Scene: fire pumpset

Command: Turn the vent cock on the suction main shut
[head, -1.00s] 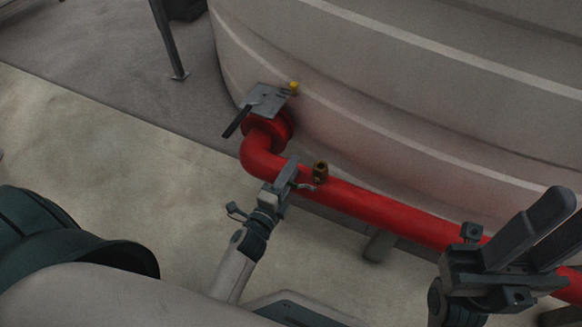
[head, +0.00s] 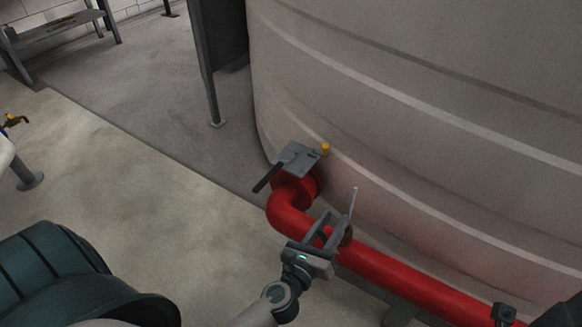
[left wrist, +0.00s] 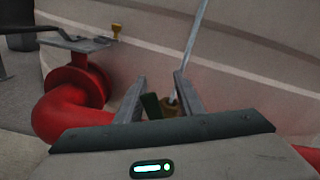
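The suction main (head: 400,277) is a red pipe that runs from an elbow at the tank's foot to the lower right. The brass vent cock (head: 347,237) is on top of it, partly hidden behind my left gripper (head: 338,216). In the left wrist view, the cock (left wrist: 172,109) shows between the two fingers of my left gripper (left wrist: 160,79), with a dark green piece beside it. A thin silver rod (left wrist: 190,55) rises from near the cock. The fingers are apart; contact is unclear. My right gripper (head: 555,315) is mostly cut off at the bottom right.
The large pale tank (head: 420,130) stands right behind the pipe. A grey valve plate with a dark handle (head: 268,177) and a yellow knob (head: 325,149) sit at the elbow.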

